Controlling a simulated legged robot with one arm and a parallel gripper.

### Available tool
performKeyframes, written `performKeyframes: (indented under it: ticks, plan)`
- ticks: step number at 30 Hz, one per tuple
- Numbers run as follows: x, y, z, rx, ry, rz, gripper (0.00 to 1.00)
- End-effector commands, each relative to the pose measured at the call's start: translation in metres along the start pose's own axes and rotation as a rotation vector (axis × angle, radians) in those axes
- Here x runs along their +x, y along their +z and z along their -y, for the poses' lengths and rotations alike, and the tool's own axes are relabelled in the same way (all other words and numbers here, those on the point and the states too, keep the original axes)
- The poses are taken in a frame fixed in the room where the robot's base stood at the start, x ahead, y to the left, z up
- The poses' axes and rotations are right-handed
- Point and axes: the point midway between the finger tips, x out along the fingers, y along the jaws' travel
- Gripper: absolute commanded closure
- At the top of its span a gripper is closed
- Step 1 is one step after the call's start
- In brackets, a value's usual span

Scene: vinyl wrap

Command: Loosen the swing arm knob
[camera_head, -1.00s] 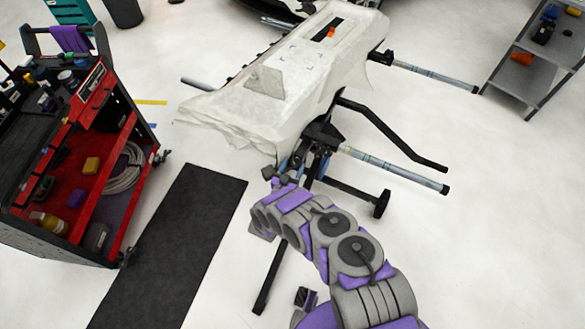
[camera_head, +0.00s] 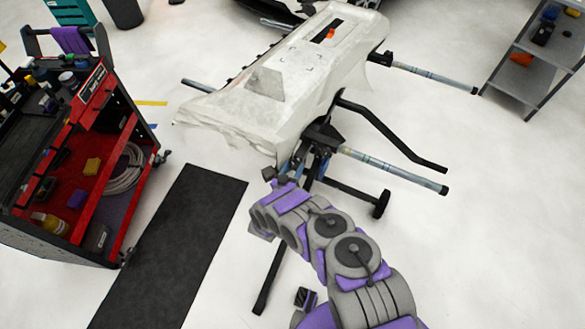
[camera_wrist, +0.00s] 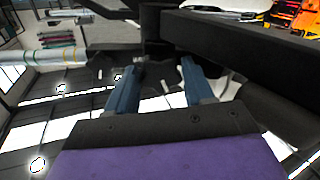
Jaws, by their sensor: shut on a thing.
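My gripper (camera_wrist: 163,68) has two blue fingers, set apart on either side of a dark part at the stand's joint. I take this part to be the swing arm knob (camera_wrist: 160,66), though it is dark and its outline is hard to make out. In the head view my gripper (camera_head: 297,163) reaches under the near end of the white-covered panel, at the stand's black joint (camera_head: 322,132). The knob cannot be told apart there. The black swing arm (camera_head: 400,135) extends right from the stand.
The white-covered panel (camera_head: 295,65) lies on the stand above my gripper. Padded grey bars (camera_head: 390,168) stick out right. A stand leg with a wheel (camera_head: 381,203) is close by. A red tool cart (camera_head: 100,190) and black mat (camera_head: 170,255) are left.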

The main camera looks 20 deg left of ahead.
Motion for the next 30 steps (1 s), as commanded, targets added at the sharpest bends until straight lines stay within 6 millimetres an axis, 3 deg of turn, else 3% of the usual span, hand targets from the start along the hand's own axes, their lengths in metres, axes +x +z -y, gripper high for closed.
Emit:
performKeyframes:
  ticks: [6, 17, 18, 20, 30]
  plan:
    - [-0.0007, -0.001, 0.0018, -0.158, -0.005, 0.013, 0.78]
    - [-0.001, -0.0008, 0.0026, -0.182, -0.006, 0.014, 0.78]
    - [-0.0011, -0.0008, 0.0026, -0.182, -0.006, 0.014, 0.44]
    - [-0.001, -0.0008, 0.0025, -0.182, -0.005, 0.014, 0.38]
    - [-0.0042, -0.0007, 0.0019, -0.181, -0.005, 0.015, 0.38]
